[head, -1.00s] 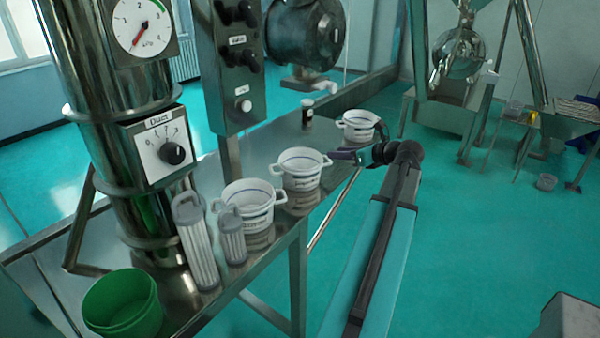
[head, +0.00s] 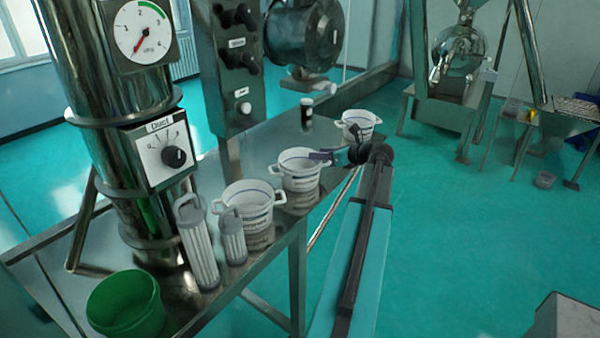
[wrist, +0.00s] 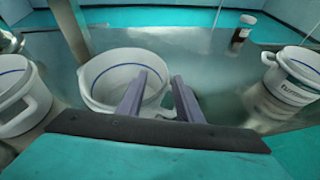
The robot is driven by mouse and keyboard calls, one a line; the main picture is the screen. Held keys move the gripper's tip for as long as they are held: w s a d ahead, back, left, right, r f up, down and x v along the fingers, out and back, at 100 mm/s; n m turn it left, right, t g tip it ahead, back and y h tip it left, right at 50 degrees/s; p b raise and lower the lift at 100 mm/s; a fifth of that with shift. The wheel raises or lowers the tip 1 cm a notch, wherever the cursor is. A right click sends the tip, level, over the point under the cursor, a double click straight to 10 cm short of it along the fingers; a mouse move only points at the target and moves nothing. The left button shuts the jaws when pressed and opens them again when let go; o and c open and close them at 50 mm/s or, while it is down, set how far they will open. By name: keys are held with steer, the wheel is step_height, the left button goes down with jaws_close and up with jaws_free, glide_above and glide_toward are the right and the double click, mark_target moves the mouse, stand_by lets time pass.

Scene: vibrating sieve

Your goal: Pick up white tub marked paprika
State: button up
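Three white two-handled tubs with blue rim lines stand in a row on the metal bench; I cannot read which is marked paprika. The middle tub (head: 300,178) is nearest my gripper (head: 318,156). In the wrist view my gripper (wrist: 162,76) is open, its two grey fingers apart over the near right side of the middle tub (wrist: 105,67), with a handle showing between them. I cannot tell whether they touch it. The near tub (head: 247,207) shows at left in the wrist view (wrist: 14,88), and the far tub (head: 356,121) at right (wrist: 291,80).
Two grey-capped ribbed cylinders (head: 197,245) (head: 232,240) and a green bucket (head: 127,308) stand at the bench's near end. A steel column with a dial box (head: 163,152) rises at left. Floor at right is mostly clear.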

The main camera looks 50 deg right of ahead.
mark_target(307, 154)
steer(key=shift+p+x, duration=0.6)
steer(key=shift+x, duration=0.3)
steer(key=shift+f+p+x, duration=0.2)
steer(key=shift+p+x, duration=0.4)
steer(key=shift+x, duration=1.1)
steer(key=shift+s, duration=0.1)
jaws_close()
